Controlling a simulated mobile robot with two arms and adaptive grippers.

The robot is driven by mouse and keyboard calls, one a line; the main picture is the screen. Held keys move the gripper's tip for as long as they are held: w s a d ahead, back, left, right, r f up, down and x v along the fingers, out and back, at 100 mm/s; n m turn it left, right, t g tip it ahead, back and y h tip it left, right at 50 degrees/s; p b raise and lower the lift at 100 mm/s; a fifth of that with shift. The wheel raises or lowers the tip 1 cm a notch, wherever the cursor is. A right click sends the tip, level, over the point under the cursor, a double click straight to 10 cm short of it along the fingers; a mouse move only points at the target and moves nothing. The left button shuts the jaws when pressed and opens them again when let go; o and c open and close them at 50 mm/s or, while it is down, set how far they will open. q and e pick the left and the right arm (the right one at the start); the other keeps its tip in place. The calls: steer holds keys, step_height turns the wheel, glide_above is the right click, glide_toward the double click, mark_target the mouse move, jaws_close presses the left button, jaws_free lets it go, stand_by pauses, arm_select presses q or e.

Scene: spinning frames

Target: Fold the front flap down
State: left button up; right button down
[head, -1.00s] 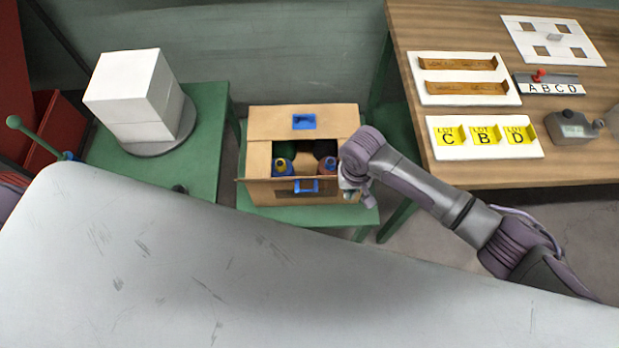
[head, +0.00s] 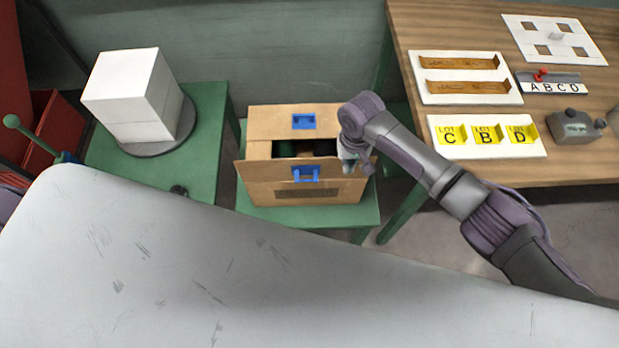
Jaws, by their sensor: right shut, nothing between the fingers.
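The open cardboard box (head: 260,194) stands on a small green table. Its front flap (head: 268,172), with a blue clasp (head: 306,174), is raised and hides the lower part of the opening. The back flap (head: 268,123) carries a blue piece (head: 303,122) and lies over the rear of the box. Dark contents (head: 300,148) show in the narrow gap between the flaps. My right gripper (head: 352,164) is shut and empty at the right end of the front flap; its fingertips are small and partly hidden, so contact is unclear. My left gripper is out of view.
A wooden table (head: 480,178) at the right holds white trays and a grey device (head: 575,126). A white block (head: 130,90) sits on a round grey base (head: 160,146) on the left green table (head: 205,110). A large pale surface fills the foreground.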

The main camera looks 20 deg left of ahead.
steer(key=w+b, duration=0.1)
steer(key=w+a+b, duration=0.1)
steer(key=w, duration=0.1)
steer(key=shift+w+a, duration=0.1)
steer(key=shift+w, duration=0.2)
stand_by(0.3)
